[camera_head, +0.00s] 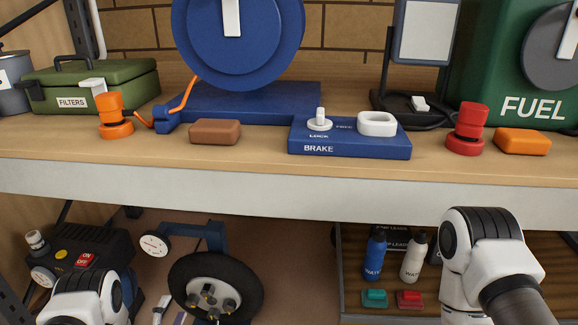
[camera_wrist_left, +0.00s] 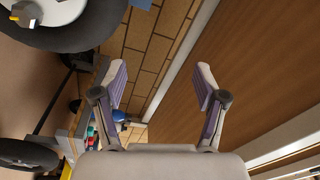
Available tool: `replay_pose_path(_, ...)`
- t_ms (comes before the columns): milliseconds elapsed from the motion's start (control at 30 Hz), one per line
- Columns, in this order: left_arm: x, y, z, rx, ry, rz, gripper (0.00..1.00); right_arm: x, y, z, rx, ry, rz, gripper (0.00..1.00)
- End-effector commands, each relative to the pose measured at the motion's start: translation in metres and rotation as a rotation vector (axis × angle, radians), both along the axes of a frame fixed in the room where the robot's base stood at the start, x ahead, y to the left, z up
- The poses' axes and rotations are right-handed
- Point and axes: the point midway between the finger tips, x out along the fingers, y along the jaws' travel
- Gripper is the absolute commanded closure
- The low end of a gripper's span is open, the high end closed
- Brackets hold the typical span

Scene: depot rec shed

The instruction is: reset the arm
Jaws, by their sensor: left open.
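My left arm (camera_head: 92,298) comes in at the bottom left, below the workbench. My left gripper (camera_head: 168,313) shows only in part at the bottom edge, just left of a black wheel (camera_head: 236,272). In the left wrist view my left gripper (camera_wrist_left: 163,85) is open, its two grey-purple fingers wide apart with nothing between them. My right arm (camera_head: 490,255) is at the lower right, in front of the lower shelf. Its gripper is out of view.
The bench edge (camera_head: 300,190) runs across above both arms. On the bench are a blue brake base (camera_head: 350,148) with a lever near LOCK, a brown block (camera_head: 215,131), a green filters box (camera_head: 92,85) and a FUEL can (camera_head: 490,80). Bottles (camera_head: 375,255) stand below.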

Motion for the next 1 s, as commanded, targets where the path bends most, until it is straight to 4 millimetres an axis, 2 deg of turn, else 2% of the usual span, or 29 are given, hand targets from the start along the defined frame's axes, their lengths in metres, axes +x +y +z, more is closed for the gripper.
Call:
replay_pose_path(33,0.004,-0.015,0.063,-0.026,0.041,-0.006,0.28,0.000,0.000,0.055,0.000,-0.001,0.000,0.60)
replay_pose_path(100,0.003,-0.034,0.105,-0.087,0.144,-0.008,0.28,0.001,0.000,0.094,0.000,-0.001,0.000,0.60)
replay_pose_path(200,-0.013,-0.058,0.145,-0.195,0.333,0.006,0.28,0.001,0.000,0.139,0.000,-0.002,0.000,0.60)
replay_pose_path(267,-0.029,-0.068,0.163,-0.263,0.459,0.028,0.28,0.001,0.000,0.162,0.000,-0.001,0.000,0.60)
replay_pose_path(367,-0.070,-0.082,0.185,-0.388,0.689,0.100,0.28,0.000,0.000,0.196,0.000,-0.001,0.000,0.60)
replay_pose_path(400,-0.092,-0.085,0.192,-0.442,0.792,0.148,0.28,0.000,0.000,0.208,0.000,0.000,0.000,0.60)
replay_pose_path(533,-0.169,-0.089,0.193,-0.594,1.082,0.338,0.28,0.001,0.000,0.223,0.000,-0.001,0.000,0.60)
replay_pose_path(700,-0.272,-0.083,0.180,-0.755,1.367,0.664,0.28,0.000,0.000,0.218,0.000,0.000,0.000,0.60)
replay_pose_path(800,-0.320,-0.078,0.182,-0.854,1.471,0.892,0.28,0.000,0.000,0.218,0.000,0.000,0.000,0.60)
replay_pose_path(900,-0.335,-0.078,0.181,-0.946,1.491,1.043,0.28,0.000,0.000,0.218,0.000,0.000,0.000,0.60)
replay_pose_path(1000,-0.335,-0.078,0.181,-0.977,1.480,1.071,0.28,0.000,0.000,0.218,0.000,0.000,0.000,0.60)
